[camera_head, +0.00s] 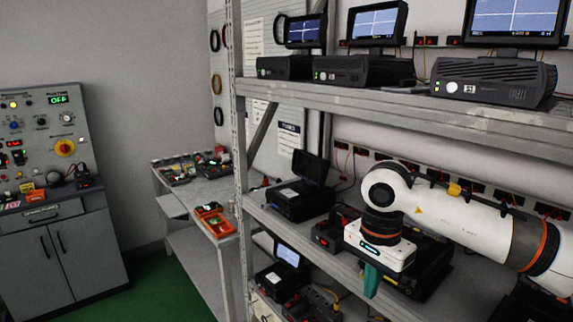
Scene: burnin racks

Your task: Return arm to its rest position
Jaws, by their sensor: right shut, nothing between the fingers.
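My right arm (470,220) comes in from the right edge and reaches across the middle shelf of the rack. Its white wrist ends in my right gripper (371,281), whose teal fingers point down and are shut with nothing held. The gripper hangs at the front edge of the middle shelf (275,222), in front of a black device (430,268). From this view I cannot tell whether it touches the device. My left gripper is not in view.
The upper shelf (400,101) holds black units with screens (495,80). An open black case (302,190) stands left of my gripper. A metal upright (238,130) bounds the rack. A control cabinet (60,240) and workbench (195,190) stand left, with clear green floor (150,290) between.

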